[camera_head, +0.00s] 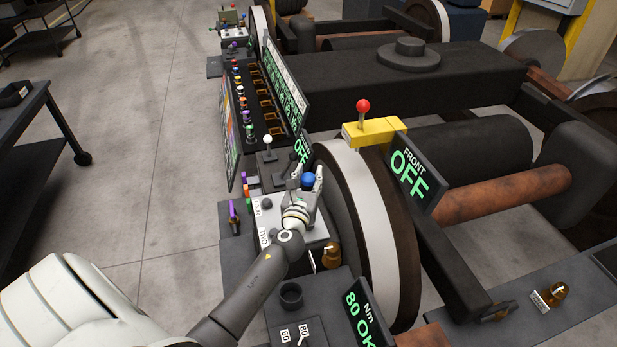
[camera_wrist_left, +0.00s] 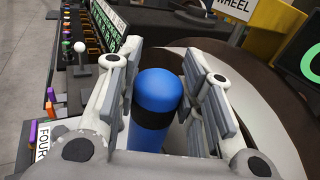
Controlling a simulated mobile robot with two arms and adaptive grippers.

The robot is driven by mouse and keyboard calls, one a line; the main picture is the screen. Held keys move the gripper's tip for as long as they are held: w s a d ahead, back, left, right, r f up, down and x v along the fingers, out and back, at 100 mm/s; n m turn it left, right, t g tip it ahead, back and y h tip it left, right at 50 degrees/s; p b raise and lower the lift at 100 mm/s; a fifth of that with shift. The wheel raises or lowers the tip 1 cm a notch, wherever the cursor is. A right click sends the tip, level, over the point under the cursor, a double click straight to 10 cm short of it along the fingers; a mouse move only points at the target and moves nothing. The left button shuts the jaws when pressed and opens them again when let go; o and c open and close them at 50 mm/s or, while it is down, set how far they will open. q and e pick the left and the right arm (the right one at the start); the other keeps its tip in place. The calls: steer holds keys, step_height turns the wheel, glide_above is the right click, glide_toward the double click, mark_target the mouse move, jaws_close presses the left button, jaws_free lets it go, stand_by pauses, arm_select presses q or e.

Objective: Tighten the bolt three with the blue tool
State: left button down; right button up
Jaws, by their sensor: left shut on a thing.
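My left gripper (camera_head: 309,181) is shut on the blue tool (camera_head: 308,179), beside the large wheel with the white rim. In the left wrist view the blue tool (camera_wrist_left: 157,92) has a rounded blue top and a black band, and stands between the two fingers (camera_wrist_left: 160,80). Its lower end is hidden. A brass-coloured bolt (camera_head: 332,256) sits just below the gripper, near a plate marked TWO (camera_head: 263,237). Another brass-coloured bolt (camera_head: 557,291) stands at the lower right with a small white label I cannot read. I cannot tell which bolt is number three. My right gripper is not in view.
A display reading 80 OK Nm (camera_head: 362,316) stands near a 60/80 dial (camera_head: 303,333) and a dark round socket (camera_head: 290,295). The wheel (camera_head: 366,235) and a FRONT OFF sign (camera_head: 407,178) rise to the right. A panel of coloured knobs (camera_head: 240,95) lies beyond.

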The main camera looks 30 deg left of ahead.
mark_target(307, 190)
arm_select(q)
steer(key=shift+f+b, duration=0.45)
steer(key=shift+f, duration=0.1)
stand_by(0.7)
steer(key=shift+f+b, duration=0.45)
stand_by(0.7)
steer(key=shift+f+b, duration=0.4)
steer(key=shift+f, duration=0.1)
steer(key=shift+s, duration=0.1)
stand_by(1.0)
steer(key=shift+r, duration=0.1)
steer(key=shift+r+p, duration=0.7)
steer(key=shift+p, duration=0.2)
steer(key=shift+r+p, duration=2.75)
steer(key=shift+r, duration=0.1)
